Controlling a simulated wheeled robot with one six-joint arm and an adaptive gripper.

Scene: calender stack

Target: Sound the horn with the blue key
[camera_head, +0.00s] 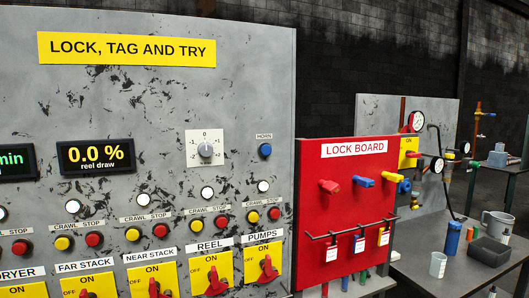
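The blue key (265,150), a round blue button, sits at the upper right of the grey control panel (255,70). A small label reading HORN (264,136) is just above it. Nothing covers the button, and it stands apart from the other controls. A white plate with a grey knob (205,150) is to its left, and a white lamp (263,186) is below it. My gripper is not in view.
A red lock board (312,205) juts out to the right of the panel, carrying coloured locks and hanging tags. Below the horn are yellow and red buttons and red rotary switches (266,268). A table (425,285) with cups and a tray stands at right.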

